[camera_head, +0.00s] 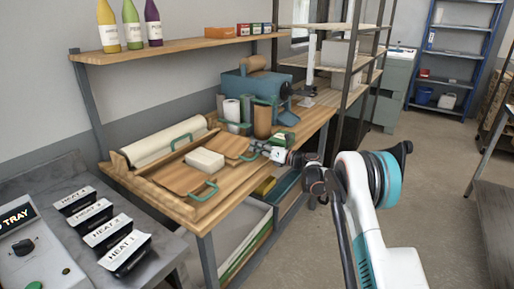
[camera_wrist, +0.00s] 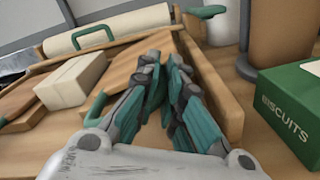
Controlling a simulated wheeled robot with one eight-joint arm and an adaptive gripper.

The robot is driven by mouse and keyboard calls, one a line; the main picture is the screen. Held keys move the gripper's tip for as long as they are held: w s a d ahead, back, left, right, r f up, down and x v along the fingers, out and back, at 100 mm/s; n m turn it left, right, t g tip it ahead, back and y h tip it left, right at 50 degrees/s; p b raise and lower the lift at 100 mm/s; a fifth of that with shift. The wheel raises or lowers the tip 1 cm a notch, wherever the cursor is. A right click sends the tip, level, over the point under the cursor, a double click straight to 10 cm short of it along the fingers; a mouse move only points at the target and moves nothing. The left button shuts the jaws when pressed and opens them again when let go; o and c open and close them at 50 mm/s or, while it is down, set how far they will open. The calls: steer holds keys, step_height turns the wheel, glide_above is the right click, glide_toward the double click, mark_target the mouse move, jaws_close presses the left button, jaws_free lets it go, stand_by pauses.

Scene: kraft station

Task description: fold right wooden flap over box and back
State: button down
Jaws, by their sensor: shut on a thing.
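The right wooden flap (camera_head: 230,146) lies at the right of the wrapping board, beside the pale box (camera_head: 205,161). It also shows in the wrist view (camera_wrist: 130,66), to the right of the box (camera_wrist: 72,80). My gripper (camera_head: 262,151) is at the flap's outer right side. I cannot tell whether the flap is slightly raised. The other wooden flap (camera_head: 178,179), with its own green handle (camera_head: 207,190), lies on the box's near left side.
A paper roll (camera_head: 165,141) with a green handle lies behind the box. A green biscuits carton (camera_wrist: 290,108) stands close to the right of my gripper. Cups and canisters (camera_head: 262,121) stand behind. The heat-labelled panel (camera_head: 105,232) is at front left.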

steer(key=shift+s+f, duration=0.1)
steer(key=shift+f, duration=0.1)
steer(key=c, duration=1.7)
jaws_free()
steer(key=shift+o, duration=0.2)
steer(key=shift+s+r, duration=0.1)
steer(key=shift+r, duration=0.15)
steer(key=shift+f, duration=0.1)
